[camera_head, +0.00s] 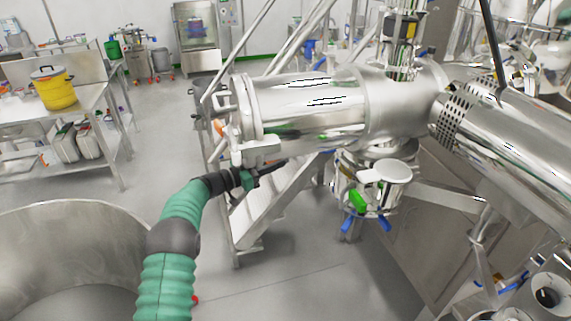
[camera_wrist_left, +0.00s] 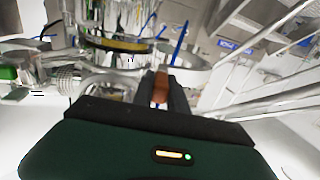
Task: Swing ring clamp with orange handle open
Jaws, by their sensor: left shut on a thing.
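My left gripper (camera_head: 274,167) reaches in below the left end of the large horizontal steel cylinder (camera_head: 310,105). In the left wrist view its two dark fingers (camera_wrist_left: 161,92) are shut on the orange handle (camera_wrist_left: 160,87), which shows as an orange-brown strip between them. Pale curved metal lies just beyond and beside the fingers in that view, but I cannot tell which part is the clamp ring or whether it is open. In the head view I cannot make out the gripped handle. My right gripper is not in view.
A steel valve assembly (camera_head: 375,185) with green and blue handles hangs under the cylinder, right of my gripper. Sloping steel rails (camera_head: 275,195) stand behind it. A large round steel vessel (camera_head: 70,225) is at lower left. A yellow pot (camera_head: 53,90) stands on the left table.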

